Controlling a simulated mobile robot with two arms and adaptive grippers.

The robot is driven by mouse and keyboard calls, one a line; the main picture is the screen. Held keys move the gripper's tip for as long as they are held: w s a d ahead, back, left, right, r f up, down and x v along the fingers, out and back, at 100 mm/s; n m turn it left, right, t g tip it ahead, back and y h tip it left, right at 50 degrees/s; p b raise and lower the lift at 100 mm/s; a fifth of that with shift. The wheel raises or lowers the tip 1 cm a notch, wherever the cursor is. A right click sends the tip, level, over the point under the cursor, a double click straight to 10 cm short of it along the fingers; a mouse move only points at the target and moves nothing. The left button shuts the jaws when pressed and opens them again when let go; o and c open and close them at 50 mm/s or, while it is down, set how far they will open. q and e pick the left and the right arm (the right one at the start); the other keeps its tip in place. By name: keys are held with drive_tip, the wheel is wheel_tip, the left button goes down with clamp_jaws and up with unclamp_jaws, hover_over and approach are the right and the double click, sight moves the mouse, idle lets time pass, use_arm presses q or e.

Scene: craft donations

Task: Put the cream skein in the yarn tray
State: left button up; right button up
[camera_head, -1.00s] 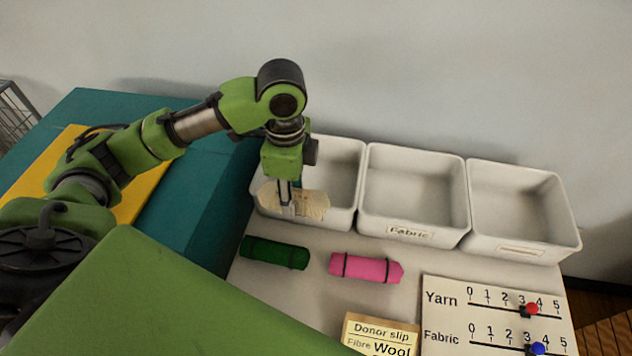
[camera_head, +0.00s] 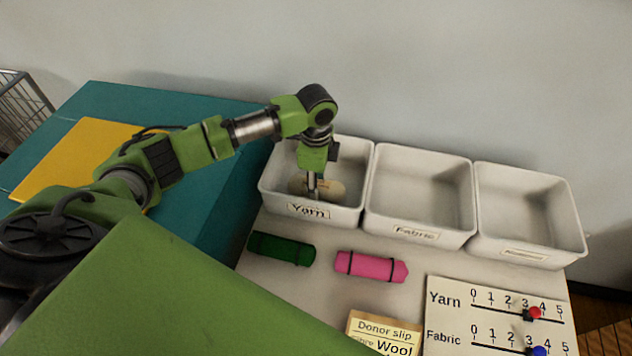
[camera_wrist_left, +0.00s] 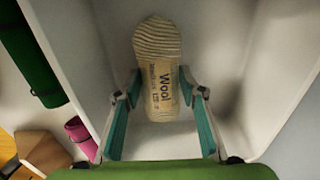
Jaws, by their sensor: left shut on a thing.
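The cream skein (camera_head: 331,188) is inside the yarn tray (camera_head: 268,182), a white bin with a "Yarn" label on its front. In the left wrist view the skein (camera_wrist_left: 158,45) shows its "Wool" band between the two teal-padded fingers. My left gripper (camera_head: 312,190) points down into the tray and is shut on the skein. The left gripper (camera_wrist_left: 160,105) also shows from above in the wrist view. Whether the skein touches the tray floor I cannot tell. My right gripper is not in view.
The fabric tray (camera_head: 392,229) and a third white tray (camera_head: 560,250) stand to the right, both empty. A green roll (camera_head: 281,248) and a pink roll (camera_head: 371,266) lie in front. A donor slip (camera_head: 383,332) and a counter board (camera_head: 450,312) lie nearer.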

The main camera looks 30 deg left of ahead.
use_arm(q)
drive_tip(key=shift+f, duration=0.15)
drive_tip(key=o, duration=1.1)
wheel_tip(320, 180, up, 12)
drive_tip(key=shift+s+r+b, duration=0.1)
drive_tip(key=shift+b, duration=0.35)
